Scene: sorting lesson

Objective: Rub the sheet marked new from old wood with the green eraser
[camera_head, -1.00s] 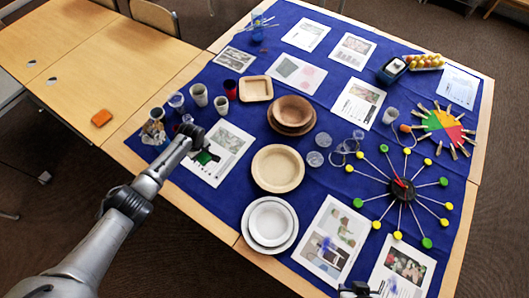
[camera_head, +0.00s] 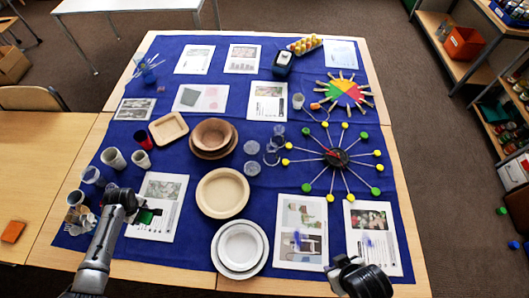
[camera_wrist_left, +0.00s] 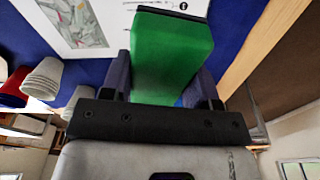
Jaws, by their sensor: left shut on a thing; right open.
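My left gripper (camera_head: 136,207) is shut on the green eraser (camera_head: 149,215), just above or at a printed sheet (camera_head: 163,193) on the left of the blue cloth. In the left wrist view the eraser (camera_wrist_left: 172,50) is a green block with a dark end, between the fingers; part of that sheet (camera_wrist_left: 105,15) shows beyond it. I cannot tell whether the eraser touches paper. My right gripper (camera_head: 345,264) is open and empty near the front sheets. Two front sheets, one (camera_head: 301,215) left and one (camera_head: 373,222) right, carry blue smudges. Sheet titles are too small to read.
White plates (camera_head: 220,262), a beige plate (camera_head: 222,193) and brown bowls (camera_head: 212,138) stand mid-cloth. Cups (camera_head: 113,158) stand at the left. A spoked wheel with coloured balls (camera_head: 337,158) and a colour disc (camera_head: 346,93) lie right. More sheets lie at the back.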

